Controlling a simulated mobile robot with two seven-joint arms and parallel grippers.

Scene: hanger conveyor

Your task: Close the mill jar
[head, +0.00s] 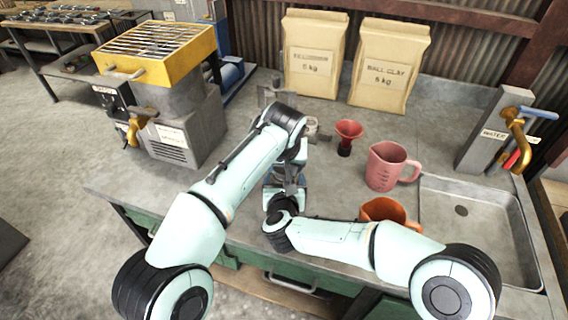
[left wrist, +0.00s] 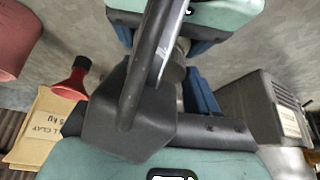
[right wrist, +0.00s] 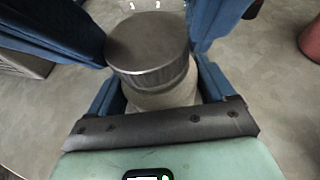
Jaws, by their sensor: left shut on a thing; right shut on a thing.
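The mill jar (right wrist: 160,96) is a pale grey cylinder in the right wrist view, topped by a darker round metal lid (right wrist: 147,45). The lid sits on the jar; whether it is fully seated I cannot tell. My right gripper (right wrist: 158,88) is shut on the jar's body from the near side. My left gripper (right wrist: 145,45) has its blue fingers on either side of the lid and is shut on it. In the left wrist view, the lid (left wrist: 174,72) is partly hidden behind dark gripper parts. In the head view, my arms hide most of the jar.
A red funnel (head: 348,132), pink jug (head: 385,168) and orange cup (head: 388,210) stand right of my grippers. Two clay bags (head: 388,65) stand behind. A sink (head: 475,212) is at right; a yellow-topped machine (head: 155,55) is at left.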

